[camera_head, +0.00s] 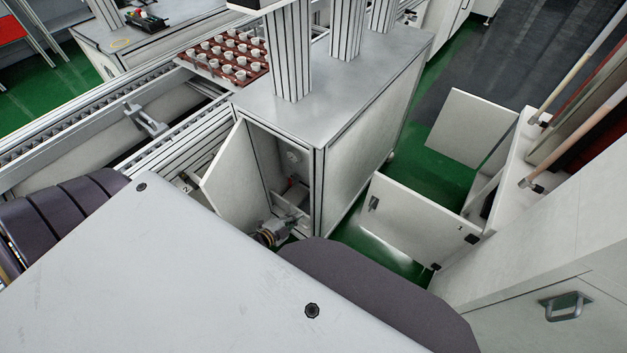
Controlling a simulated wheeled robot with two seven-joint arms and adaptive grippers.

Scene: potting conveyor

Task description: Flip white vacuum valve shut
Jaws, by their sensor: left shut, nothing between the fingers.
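A cabinet (236,180) under the grey-topped conveyor station stands open, its door swung out to the left. Inside on the back wall is a small round pale fitting (293,157); I cannot tell whether it is the white vacuum valve. A small reddish part shows below it. My left gripper (292,217) is at the lower cabinet opening, below these fittings. It is shut and empty, and small in view. My own large pale body panel and dark arm covers hide much of the foreground. My right gripper is not in view.
A tray of small white pots (182,62) sits on the conveyor behind. To the right, a second white cabinet has open doors (415,218) reaching toward the station, with green floor (425,170) between. A drawer with a metal handle (566,307) is at the lower right.

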